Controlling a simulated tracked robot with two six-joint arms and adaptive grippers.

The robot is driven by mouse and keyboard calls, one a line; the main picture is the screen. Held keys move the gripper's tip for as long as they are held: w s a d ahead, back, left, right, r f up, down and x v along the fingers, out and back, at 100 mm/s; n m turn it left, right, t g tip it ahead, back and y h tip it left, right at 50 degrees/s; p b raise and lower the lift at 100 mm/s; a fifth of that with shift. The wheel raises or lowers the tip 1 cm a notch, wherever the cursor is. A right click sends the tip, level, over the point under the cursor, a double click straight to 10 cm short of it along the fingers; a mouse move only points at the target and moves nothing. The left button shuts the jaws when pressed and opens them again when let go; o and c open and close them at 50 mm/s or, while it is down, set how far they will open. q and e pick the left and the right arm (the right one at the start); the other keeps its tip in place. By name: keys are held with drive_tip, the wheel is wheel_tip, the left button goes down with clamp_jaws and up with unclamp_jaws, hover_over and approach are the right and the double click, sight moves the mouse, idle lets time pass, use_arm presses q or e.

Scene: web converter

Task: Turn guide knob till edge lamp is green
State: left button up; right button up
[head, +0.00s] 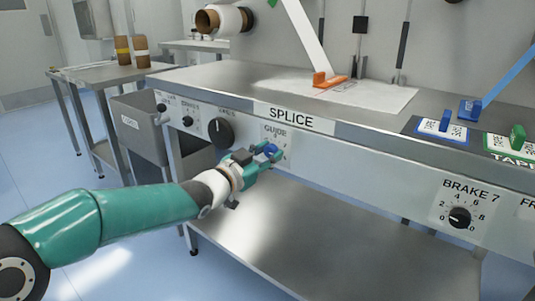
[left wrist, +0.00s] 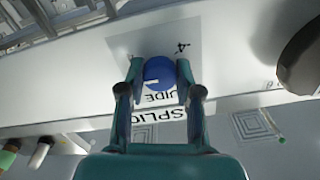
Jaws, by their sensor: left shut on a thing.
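The guide knob (head: 270,151) is blue and sits on the front panel under the label GUIDE, below the SPLICE plate (head: 294,118). My left gripper (head: 266,158) reaches it from the left, and its fingers are shut on the knob. In the left wrist view the blue knob (left wrist: 159,73) lies between the two fingertips, with a white pointer mark on its face. The edge lamp cannot be picked out in these frames. My right gripper is not in view.
A large black knob (head: 221,132) and smaller knobs are left of the guide knob. The BRAKE 7 knob (head: 459,217) is at the right. An orange block (head: 330,80) stands on the worktop. A lower metal shelf (head: 310,235) runs below the panel.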

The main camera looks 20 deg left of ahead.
use_arm(q)
drive_tip(key=shift+f, duration=0.1)
clamp_jaws()
drive_tip(key=shift+d+f+m+b, duration=0.1)
drive_tip(key=shift+m+b, duration=0.8)
drive_tip(key=shift+m, duration=0.1)
drive_tip(key=shift+m+b, duration=1.05)
drive_tip(key=shift+m, duration=0.85)
drive_tip(key=o, duration=1.1)
unclamp_jaws()
drive_tip(key=shift+s, duration=0.1)
